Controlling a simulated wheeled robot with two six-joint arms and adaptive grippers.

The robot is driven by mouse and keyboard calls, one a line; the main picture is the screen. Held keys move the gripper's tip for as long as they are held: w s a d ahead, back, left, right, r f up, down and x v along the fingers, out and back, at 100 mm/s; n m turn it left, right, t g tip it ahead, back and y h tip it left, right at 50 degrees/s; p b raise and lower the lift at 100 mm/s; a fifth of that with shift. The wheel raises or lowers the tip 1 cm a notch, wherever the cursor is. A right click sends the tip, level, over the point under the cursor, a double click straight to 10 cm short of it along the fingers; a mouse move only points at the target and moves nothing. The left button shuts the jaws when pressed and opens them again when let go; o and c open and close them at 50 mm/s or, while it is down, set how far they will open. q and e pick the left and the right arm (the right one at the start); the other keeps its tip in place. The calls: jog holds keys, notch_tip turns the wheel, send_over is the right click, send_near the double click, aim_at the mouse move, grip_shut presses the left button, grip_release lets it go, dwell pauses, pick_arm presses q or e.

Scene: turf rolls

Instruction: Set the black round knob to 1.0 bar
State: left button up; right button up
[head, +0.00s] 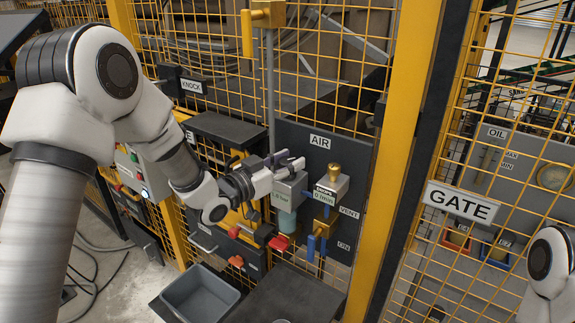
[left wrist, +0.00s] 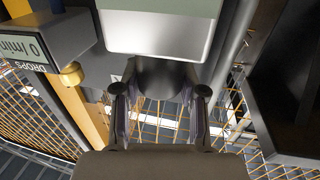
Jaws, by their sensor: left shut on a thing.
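The black round knob (left wrist: 160,76) shows in the left wrist view under the pale body of the air regulator (left wrist: 160,32), between the two fingers of my left gripper (left wrist: 160,108). My left gripper (head: 286,163) is shut on the knob, at the top of the grey regulator (head: 291,191) on the AIR panel. In the head view the fingers hide the knob. The regulator's small display faces forward, partly blocked by the gripper; its digits are too small to read surely. My right gripper is out of view.
Right of the regulator stands a unit marked DROPS, 0/min (head: 324,193), with a brass cap (head: 334,172). Below it is a blue valve handle (head: 312,246) near VENT and ON labels. A yellow post (head: 395,150) rises to the right. A grey bin (head: 200,294) sits below.

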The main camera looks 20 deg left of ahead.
pick_arm(q)
jog(key=shift+m+g+h, duration=1)
jog(key=shift+m+h, duration=0.2)
jog(key=shift+h, duration=0.4)
jog(key=o, duration=1.2)
jog(key=shift+w, duration=0.1)
jog(key=shift+c, duration=0.2)
jog(key=v, duration=1.2)
jog(key=shift+w, duration=0.15)
jog(key=shift+a+f, duration=0.1)
jog(key=shift+f, duration=0.05)
